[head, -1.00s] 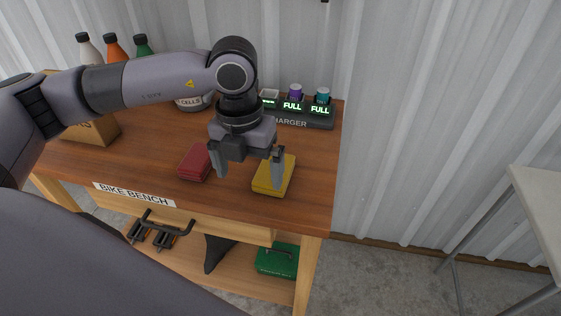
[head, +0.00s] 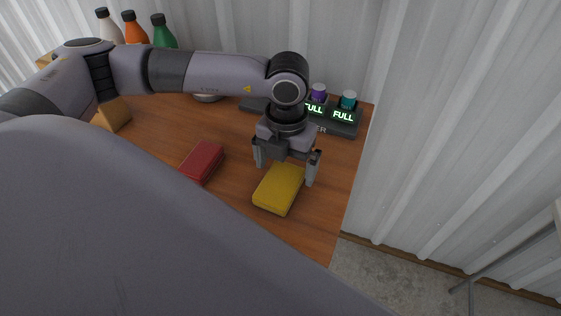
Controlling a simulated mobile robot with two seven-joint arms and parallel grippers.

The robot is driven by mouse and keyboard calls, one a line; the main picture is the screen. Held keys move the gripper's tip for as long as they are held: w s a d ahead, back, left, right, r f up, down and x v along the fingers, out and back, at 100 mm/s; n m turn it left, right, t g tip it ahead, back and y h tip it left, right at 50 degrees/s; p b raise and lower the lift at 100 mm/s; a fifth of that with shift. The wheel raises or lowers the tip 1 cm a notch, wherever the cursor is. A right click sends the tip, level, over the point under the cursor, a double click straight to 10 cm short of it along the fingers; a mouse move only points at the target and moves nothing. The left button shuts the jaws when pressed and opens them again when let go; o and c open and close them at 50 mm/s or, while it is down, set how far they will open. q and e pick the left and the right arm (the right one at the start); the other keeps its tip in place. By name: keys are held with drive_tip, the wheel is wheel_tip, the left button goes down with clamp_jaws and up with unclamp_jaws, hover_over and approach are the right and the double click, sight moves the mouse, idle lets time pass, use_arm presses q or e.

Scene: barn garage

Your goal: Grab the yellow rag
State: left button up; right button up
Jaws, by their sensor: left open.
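The yellow rag (head: 279,189) is a folded, flat block lying on the wooden bench top (head: 235,130) near its right end. My left gripper (head: 286,176) points down at the far end of the rag. Its fingers are apart, one to the left and one to the right of the rag's far part. I cannot tell whether either finger touches the rag. A red rag (head: 202,161) of similar shape lies to the left on the bench. My right gripper does not show.
A charger (head: 344,123) with lit "FULL" displays stands behind my left gripper. Several bottles (head: 163,32) stand at the back left. A brown block-like item (head: 115,116) is at the left. A corrugated wall (head: 460,110) closes off the back and right.

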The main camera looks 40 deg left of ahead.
use_arm(q)
drive_tip(key=shift+f, duration=0.8)
drive_tip(key=c, duration=1.1)
drive_tip(key=shift+o, duration=0.2)
drive_tip(key=shift+w+r, duration=0.1)
drive_tip(key=shift+r, duration=0.05)
